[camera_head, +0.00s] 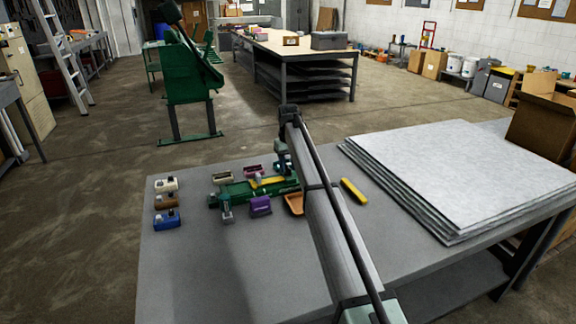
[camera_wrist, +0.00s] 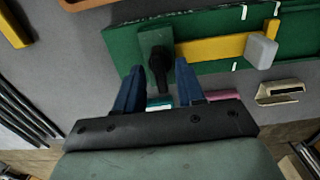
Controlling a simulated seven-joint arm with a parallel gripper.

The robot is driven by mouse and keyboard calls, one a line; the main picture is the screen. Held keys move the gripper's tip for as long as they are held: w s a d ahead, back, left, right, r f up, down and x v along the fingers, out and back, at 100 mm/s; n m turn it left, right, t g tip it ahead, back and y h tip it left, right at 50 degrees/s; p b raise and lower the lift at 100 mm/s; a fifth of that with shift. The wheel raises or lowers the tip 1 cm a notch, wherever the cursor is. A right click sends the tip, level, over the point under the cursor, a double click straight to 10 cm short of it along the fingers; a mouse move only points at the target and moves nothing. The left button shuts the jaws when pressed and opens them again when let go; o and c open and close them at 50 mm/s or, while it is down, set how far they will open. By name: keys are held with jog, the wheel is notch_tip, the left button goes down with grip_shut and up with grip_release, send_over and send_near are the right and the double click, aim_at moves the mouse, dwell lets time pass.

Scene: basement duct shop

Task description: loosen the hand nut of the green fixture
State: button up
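The green fixture (camera_head: 238,192) lies on the grey table, with a yellow bar (camera_head: 268,181) along it. In the wrist view the fixture's green body (camera_wrist: 215,62) crosses the top, with the yellow bar (camera_wrist: 215,48) and a grey block (camera_wrist: 261,51) on it. A black knob-like part, which looks like the hand nut (camera_wrist: 158,66), sits on a green block at the fixture's end. My gripper (camera_wrist: 160,72) is open, its two blue fingers on either side of the black part with gaps showing. In the head view my gripper (camera_head: 283,170) is over the fixture's right end, partly hiding it.
Small white (camera_head: 166,184), brown (camera_head: 166,201) and blue (camera_head: 166,221) blocks stand at the table's left. A purple block (camera_head: 260,206) and an orange tray (camera_head: 293,204) are near the fixture. A yellow object (camera_head: 354,191) and stacked sheets (camera_head: 460,170) lie right. The front left table is clear.

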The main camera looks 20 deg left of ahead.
aim_at(288, 166)
notch_tip(288, 166, up, 14)
dwell(0.6)
jog(key=shift+d+f, duration=0.1)
jog(key=shift+f, duration=0.05)
